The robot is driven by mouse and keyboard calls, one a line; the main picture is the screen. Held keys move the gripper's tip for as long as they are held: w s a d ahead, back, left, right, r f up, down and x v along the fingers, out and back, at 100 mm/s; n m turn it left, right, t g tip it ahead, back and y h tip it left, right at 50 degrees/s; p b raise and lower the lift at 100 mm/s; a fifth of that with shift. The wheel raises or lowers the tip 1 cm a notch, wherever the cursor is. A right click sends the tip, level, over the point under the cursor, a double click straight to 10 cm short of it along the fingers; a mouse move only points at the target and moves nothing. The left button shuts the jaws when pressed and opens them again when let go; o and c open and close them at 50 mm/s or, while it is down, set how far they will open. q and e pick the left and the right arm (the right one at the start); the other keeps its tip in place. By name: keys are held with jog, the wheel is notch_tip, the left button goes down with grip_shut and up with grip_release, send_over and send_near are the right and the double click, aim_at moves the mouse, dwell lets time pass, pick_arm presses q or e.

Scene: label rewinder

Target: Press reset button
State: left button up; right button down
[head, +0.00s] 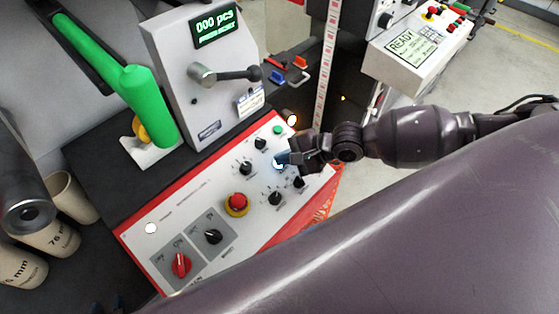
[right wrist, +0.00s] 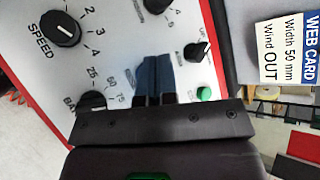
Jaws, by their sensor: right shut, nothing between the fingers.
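The sloped white control panel (head: 205,215) has a red border and carries knobs and buttons. The display (head: 215,28) above it reads "000 PCS" and a second line that looks like "PRESS RESET". My right gripper (head: 284,159) is shut and empty, its blue fingertips over the panel's upper right part. A pale, lit round button (head: 278,163) shows beside the fingertips; I cannot tell whether they touch it. In the right wrist view the shut fingers (right wrist: 154,80) hide the panel beneath them. Small dark tips at the bottom left edge may be my left gripper (head: 108,304); its jaw state is unclear.
A green button (head: 277,130), black knobs (head: 246,168) and a red emergency stop (head: 237,202) surround the fingers. A red rotary switch (head: 181,265) is lower left. A "READY" box (head: 412,45) is at upper right.

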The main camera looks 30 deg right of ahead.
jog(key=shift+f, duration=0.15)
jog(key=shift+w+f, duration=0.1)
jog(key=shift+f, duration=0.15)
jog(key=shift+w+a+f+b, duration=0.1)
jog(key=shift+f+b, duration=0.2)
jog(key=shift+f, duration=0.1)
dwell(0.8)
dwell(0.3)
jog(key=shift+s+r+p, duration=0.2)
jog(key=shift+r+p, duration=0.65)
jog(key=shift+p, duration=0.15)
jog(key=shift+r, duration=0.1)
